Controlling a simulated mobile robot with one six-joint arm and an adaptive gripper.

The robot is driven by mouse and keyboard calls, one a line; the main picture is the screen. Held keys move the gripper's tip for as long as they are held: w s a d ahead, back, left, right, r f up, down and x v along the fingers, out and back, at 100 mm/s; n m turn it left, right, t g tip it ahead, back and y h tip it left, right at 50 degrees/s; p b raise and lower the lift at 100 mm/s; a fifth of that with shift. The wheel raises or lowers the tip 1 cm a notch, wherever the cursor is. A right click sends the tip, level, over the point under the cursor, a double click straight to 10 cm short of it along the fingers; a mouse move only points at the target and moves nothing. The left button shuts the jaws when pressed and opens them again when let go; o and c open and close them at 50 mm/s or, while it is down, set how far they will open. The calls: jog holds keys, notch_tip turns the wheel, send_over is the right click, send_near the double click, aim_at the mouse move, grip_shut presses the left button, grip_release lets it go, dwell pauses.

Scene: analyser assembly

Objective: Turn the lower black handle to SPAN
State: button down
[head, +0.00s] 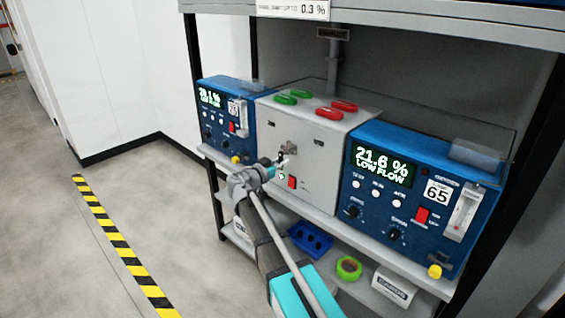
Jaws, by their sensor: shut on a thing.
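The grey box (330,150) stands on the shelf between two blue analysers. A metal valve fitting (290,147) is on its front face. My gripper (281,161) reaches this front from the lower left and is shut just below the fitting. It is shut on what appears to be the lower black handle, a small dark part at the fingertips. The fingers mostly hide the handle, and I cannot tell which way it points. A SPAN label is too small to read.
The right blue analyser (375,133) reads 21.6 % LOW FLOW; the left one (243,90) is partly cut by the box. Green (300,93) and red (343,106) pieces lie on the box. A blue bin (311,240) and green tape roll (349,268) sit below. The left floor is clear.

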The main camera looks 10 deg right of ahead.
aim_at(293, 154)
jog(key=shift+n, duration=0.3)
jog(key=r+n+p, duration=0.1)
jog(key=n, duration=0.4)
jog(key=s+d+r+n+p, duration=0.1)
jog(key=n, duration=0.5)
jog(key=s+r+n+p, duration=0.1)
jog(key=n, duration=0.5)
jog(key=shift+s+d, duration=0.15)
jog(key=shift+d, duration=0.05)
jog(key=shift+n, duration=0.3)
jog(key=c, duration=0.7)
grip_release()
jog(key=shift+o, duration=0.5)
